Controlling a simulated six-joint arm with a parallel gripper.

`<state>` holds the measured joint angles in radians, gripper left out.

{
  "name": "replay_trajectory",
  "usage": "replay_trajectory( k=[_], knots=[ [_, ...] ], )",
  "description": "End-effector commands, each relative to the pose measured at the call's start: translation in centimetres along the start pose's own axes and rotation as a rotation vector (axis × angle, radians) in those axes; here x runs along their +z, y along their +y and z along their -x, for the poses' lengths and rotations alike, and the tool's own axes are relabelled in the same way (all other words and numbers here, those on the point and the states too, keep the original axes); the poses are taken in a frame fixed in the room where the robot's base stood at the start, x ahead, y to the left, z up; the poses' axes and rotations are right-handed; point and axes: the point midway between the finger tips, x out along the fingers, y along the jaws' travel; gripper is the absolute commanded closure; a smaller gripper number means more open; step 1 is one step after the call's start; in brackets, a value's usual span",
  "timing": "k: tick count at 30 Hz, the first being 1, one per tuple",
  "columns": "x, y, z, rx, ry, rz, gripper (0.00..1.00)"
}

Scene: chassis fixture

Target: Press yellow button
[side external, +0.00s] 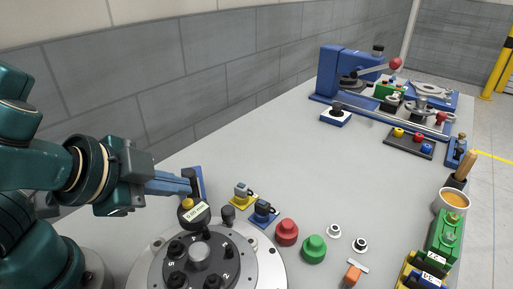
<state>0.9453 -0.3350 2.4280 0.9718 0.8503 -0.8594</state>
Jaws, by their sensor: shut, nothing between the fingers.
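A black panel (402,146) at the upper right carries a yellow button (398,132), with a red button (416,137) and a blue button (426,148) beside it. My gripper (190,186) is at the left, far from this panel, shut and empty. Just below its tip is a small yellow round piece (187,203) by a black cylinder (193,215) with a pale label. I cannot tell whether the fingertips touch it.
A round metal fixture (257,268) with black knobs stands below my gripper. Red (287,232) and green (314,250) knobs stand to its right. A blue lever press (345,72) is at the back. The table's middle is clear.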

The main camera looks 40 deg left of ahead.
Motion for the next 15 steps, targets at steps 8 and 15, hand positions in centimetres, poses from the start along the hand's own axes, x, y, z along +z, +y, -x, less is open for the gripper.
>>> replay_trajectory(
  k=[8, 15],
  knots=[
    [-0.8, -0.7, 0.9, -0.003, 0.004, 0.006, 1.0],
    [-1.9, -1.9, 2.5, -0.003, 0.003, 0.004, 1.0]
  ],
)
